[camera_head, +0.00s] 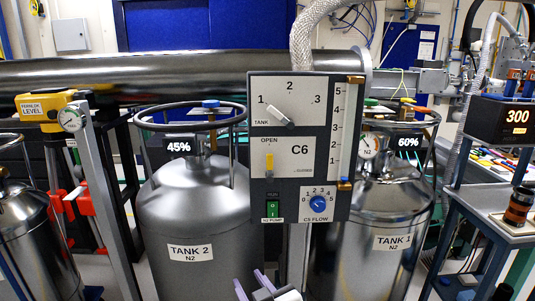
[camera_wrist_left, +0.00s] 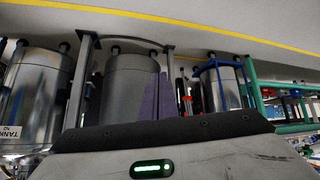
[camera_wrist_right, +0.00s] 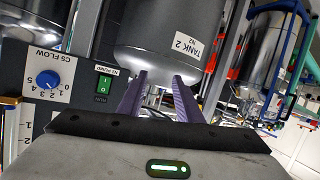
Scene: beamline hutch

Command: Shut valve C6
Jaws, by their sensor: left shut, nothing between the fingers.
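The valve C6 lever (camera_head: 269,164), with a yellow handle, sits on the grey control panel (camera_head: 325,95) in the head view. It stands upright under the OPEN label; a small closed label is to its right. My right gripper (camera_head: 254,286) is low in the head view, below the panel, with purple fingers apart and empty. The right wrist view also shows these open fingers (camera_wrist_right: 160,98), with the panel (camera_wrist_right: 72,114) at left; the lever cannot be made out there. My left gripper (camera_wrist_left: 156,98) shows only in the left wrist view, fingers together and empty.
The panel also carries a tank selector (camera_head: 280,115), a green pump switch (camera_head: 273,209), a blue C5 flow knob (camera_head: 318,204) and a slider scale (camera_head: 343,130). Tank 2 (camera_head: 190,215) stands left behind it, Tank 1 (camera_head: 385,265) right. A shelf (camera_head: 490,228) stands far right.

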